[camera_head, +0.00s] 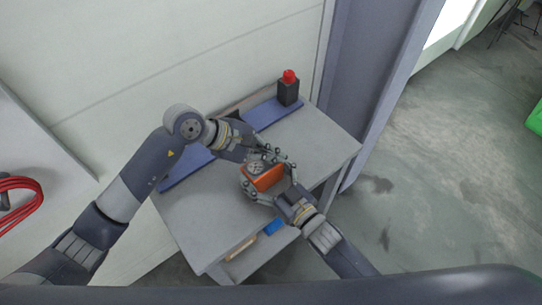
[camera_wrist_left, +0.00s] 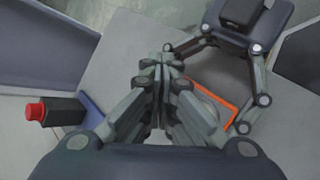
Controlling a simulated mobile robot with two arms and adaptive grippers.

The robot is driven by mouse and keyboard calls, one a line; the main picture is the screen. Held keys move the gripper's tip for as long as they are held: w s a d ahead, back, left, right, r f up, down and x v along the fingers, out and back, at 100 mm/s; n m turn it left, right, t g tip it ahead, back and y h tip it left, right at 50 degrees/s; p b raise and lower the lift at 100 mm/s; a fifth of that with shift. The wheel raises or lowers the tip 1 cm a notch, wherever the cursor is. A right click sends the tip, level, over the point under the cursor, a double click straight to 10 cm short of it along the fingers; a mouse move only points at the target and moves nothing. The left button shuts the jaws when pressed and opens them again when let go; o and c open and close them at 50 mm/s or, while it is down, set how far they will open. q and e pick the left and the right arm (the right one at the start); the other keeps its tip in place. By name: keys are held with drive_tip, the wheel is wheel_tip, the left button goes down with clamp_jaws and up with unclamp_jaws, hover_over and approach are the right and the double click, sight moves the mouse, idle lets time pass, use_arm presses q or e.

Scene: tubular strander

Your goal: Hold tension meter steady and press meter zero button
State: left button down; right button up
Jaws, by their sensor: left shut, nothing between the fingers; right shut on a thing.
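The tension meter (camera_head: 268,179) is an orange block with a grey round face, held above the grey table. It also shows in the left wrist view as an orange edge (camera_wrist_left: 222,100), partly hidden behind my left fingers. My right gripper (camera_head: 262,184) comes from the lower right and is shut on the meter, one finger on each side. My left gripper (camera_head: 277,155) is shut and empty, its tips close beside the meter's upper edge. In the left wrist view its closed fingers (camera_wrist_left: 160,65) fill the middle. I cannot make out the zero button or whether the tips touch the meter.
The grey table (camera_head: 200,215) stands against a pale wall panel. A black block with a red top (camera_head: 289,90) stands on a blue strip (camera_head: 256,117) at the back. A blue item (camera_head: 273,227) lies on the lower shelf. Red cable (camera_head: 22,183) hangs at far left.

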use_arm(q)
drive_tip(key=shift+r, duration=0.75)
drive_tip(key=shift+r, duration=0.1)
wheel_tip(320, 180, up, 5)
drive_tip(key=shift+f, duration=0.1)
idle(0.4)
idle(0.5)
use_arm(e)
drive_tip(key=o, duration=1.3)
